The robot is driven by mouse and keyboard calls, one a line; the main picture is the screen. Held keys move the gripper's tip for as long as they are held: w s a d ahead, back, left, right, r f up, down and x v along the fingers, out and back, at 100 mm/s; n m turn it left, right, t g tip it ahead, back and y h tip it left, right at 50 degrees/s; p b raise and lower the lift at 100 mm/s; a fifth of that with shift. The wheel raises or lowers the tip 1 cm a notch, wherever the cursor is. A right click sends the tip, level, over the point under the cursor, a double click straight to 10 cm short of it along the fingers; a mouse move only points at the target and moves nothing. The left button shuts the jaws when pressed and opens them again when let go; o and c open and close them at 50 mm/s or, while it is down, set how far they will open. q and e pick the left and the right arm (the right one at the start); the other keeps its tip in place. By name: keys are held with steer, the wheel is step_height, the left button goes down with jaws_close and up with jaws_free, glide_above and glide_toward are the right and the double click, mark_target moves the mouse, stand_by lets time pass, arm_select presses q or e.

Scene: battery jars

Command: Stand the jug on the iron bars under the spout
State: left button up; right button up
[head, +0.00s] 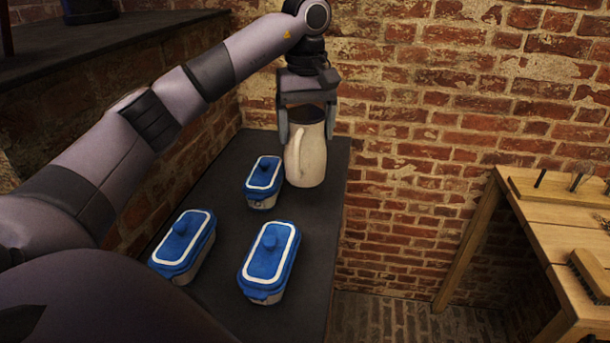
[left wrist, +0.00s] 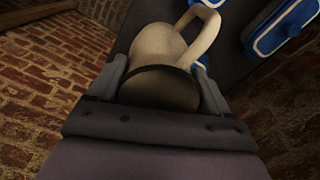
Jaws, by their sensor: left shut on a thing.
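A cream jug (head: 307,159) with a dark rim and a side handle is at the far end of a dark shelf, upright. My left gripper (head: 304,135) comes down from above and is shut on the jug near its rim, one finger on each side. In the left wrist view, the jug (left wrist: 157,48) lies between the fingers of my gripper (left wrist: 160,85), its handle toward the top. Whether its base touches the shelf is hard to tell. No iron bars or spout can be made out in these views. My right gripper is not in view.
Three blue-lidded containers stand on the dark shelf (head: 215,205): one near the jug (head: 263,182), one at left (head: 183,244), one at front (head: 269,261). A wooden bench (head: 545,225) with tools is at right. Brick walls stand behind and left.

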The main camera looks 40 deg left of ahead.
mark_target(306, 177)
arm_select(q)
step_height(306, 177, down, 11)
stand_by(0.6)
steer(key=shift+f, duration=0.1)
steer(key=o, duration=1.7)
steer(key=shift+c, duration=0.2)
